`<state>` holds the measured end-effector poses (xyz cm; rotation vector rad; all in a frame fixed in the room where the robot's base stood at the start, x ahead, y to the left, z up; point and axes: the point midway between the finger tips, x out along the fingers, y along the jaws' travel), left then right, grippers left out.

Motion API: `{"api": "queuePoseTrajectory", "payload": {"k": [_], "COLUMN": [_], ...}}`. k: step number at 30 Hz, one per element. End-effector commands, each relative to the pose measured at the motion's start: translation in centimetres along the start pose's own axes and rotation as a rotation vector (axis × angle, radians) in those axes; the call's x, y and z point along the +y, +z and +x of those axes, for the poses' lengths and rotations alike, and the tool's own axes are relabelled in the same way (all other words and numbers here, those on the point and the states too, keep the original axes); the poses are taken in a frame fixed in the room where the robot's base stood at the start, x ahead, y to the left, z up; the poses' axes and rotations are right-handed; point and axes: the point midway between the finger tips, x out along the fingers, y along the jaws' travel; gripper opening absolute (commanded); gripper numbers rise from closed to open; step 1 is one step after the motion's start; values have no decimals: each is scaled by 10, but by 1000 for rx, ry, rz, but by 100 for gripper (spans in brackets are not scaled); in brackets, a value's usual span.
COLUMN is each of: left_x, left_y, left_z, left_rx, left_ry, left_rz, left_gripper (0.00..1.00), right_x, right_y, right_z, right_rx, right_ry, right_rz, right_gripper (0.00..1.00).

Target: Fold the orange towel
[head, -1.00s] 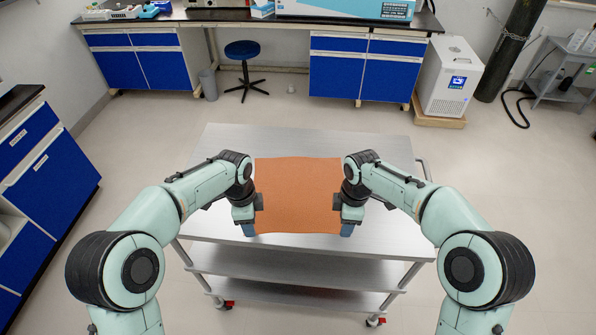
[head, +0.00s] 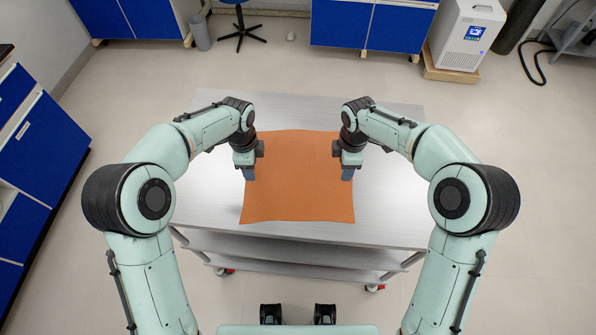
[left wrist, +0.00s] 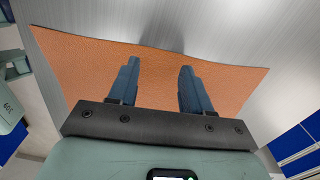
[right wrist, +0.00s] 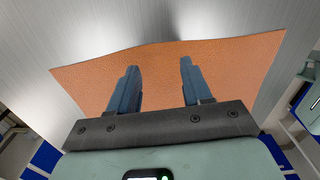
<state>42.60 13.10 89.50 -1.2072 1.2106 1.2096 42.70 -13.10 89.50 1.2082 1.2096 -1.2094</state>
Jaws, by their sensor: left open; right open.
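The orange towel (head: 297,190) lies spread out flat on the metal cart top, with slightly wavy edges. My left gripper (head: 248,174) is over the towel's left edge in the head view, pointing down. My right gripper (head: 347,174) is over its right edge, level with the left one. In the left wrist view the towel (left wrist: 215,85) lies beyond and between the open, empty fingers (left wrist: 155,75). In the right wrist view the towel (right wrist: 155,70) likewise shows between the open, empty fingers (right wrist: 157,75). Whether the fingertips touch the cloth is unclear.
The cart top (head: 390,205) is bare on both sides of the towel, with a lower shelf (head: 300,258) beneath. Blue cabinets (head: 40,155) stand at the left. A stool (head: 243,35) and a white machine (head: 467,35) stand beyond the cart, across open floor.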

Motion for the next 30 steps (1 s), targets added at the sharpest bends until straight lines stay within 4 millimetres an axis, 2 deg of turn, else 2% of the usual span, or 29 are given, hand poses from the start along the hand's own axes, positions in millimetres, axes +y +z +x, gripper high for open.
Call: {"api": "queuePoseTrajectory", "payload": {"k": [4, 17, 26, 30], "left_x": [0, 2, 1, 1], "left_y": [0, 0, 0, 0], "left_z": [10, 17, 15, 16], "left_rx": [0, 0, 0, 0], "left_ry": [0, 2, 2, 3], "left_rz": [-1, -1, -1, -1], "left_gripper": [49, 49, 0, 0], "right_x": [0, -2, -2, -2], "right_y": [0, 0, 0, 0], "right_z": [10, 17, 15, 16], "right_rx": [0, 1, 0, 0], "right_ry": [-1, -3, -3, -3], "right_rz": [1, 1, 1, 1], "right_gripper": [49, 49, 0, 0]}}
